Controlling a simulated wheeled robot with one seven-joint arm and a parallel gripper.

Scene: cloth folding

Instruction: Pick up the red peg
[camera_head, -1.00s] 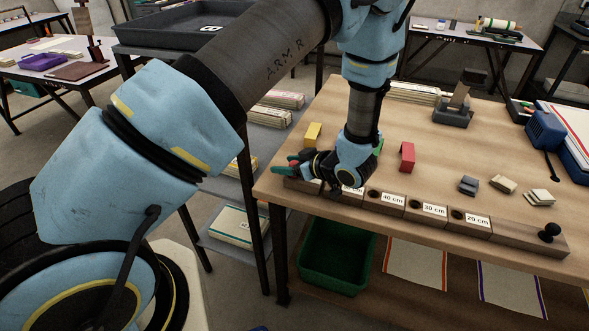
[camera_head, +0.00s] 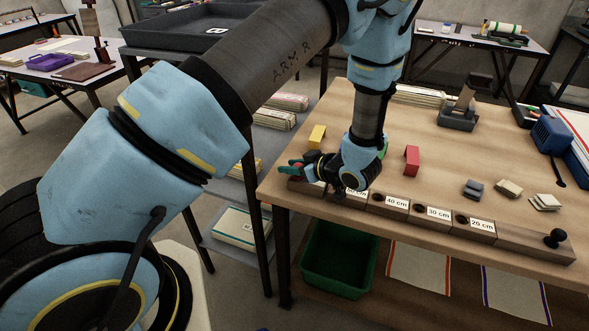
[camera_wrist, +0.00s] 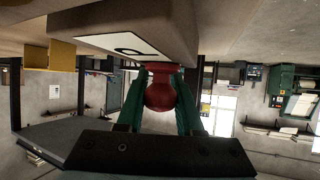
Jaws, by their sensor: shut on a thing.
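The red peg (camera_wrist: 160,95) has a round knob that shows large in the wrist view. My gripper (camera_wrist: 159,78) has its green fingers closed on either side of the knob. The peg's neck meets a wooden block with a white label (camera_wrist: 130,45), which looks upside down here. I cannot tell how deep the peg sits in it. In the head view my gripper (camera_head: 293,168) is at the left end of the long wooden holder (camera_head: 515,238), and my wrist hides part of that holder. The peg is mostly hidden there.
The holder has labelled holes and a black knob (camera_head: 557,238) at its right end. A yellow block (camera_head: 317,136) and a red block (camera_head: 411,160) stand behind it on the wooden table (camera_head: 400,115). A green bin (camera_head: 340,260) sits below the table edge.

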